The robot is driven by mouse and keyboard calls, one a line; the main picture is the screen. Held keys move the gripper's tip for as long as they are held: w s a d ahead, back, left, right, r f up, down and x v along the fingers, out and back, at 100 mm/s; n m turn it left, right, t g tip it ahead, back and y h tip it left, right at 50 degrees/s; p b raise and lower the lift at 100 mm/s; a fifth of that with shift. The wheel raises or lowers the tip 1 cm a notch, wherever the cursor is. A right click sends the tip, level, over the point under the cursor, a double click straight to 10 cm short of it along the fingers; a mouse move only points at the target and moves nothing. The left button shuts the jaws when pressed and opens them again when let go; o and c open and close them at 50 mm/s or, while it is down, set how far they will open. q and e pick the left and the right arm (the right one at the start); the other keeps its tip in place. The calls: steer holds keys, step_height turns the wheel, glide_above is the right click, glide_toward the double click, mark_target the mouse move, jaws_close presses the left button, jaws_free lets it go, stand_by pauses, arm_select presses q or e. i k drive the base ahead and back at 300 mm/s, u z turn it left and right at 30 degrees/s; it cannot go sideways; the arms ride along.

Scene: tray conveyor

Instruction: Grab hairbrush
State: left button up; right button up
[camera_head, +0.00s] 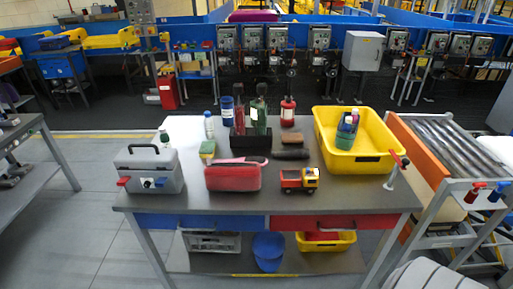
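A dark, elongated object (291,154) lies on the grey worktable (240,198), right of the middle. It may be the hairbrush, but it is too small to tell. A brown, blocky object (291,138) lies just behind it and could also be a brush. Both lie between a black bottle holder and a yellow bin.
Near the dark object are a toy truck (300,180), red pouch (232,176), black holder (252,143) with bottles, and yellow bin (374,162) holding bottles. A grey toolbox (150,170) stands left. The roller conveyor (452,146) is right.

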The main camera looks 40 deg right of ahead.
mark_target(262, 161)
steer(key=z, duration=0.6)
steer(key=i, duration=0.9)
steer(key=z, duration=0.9)
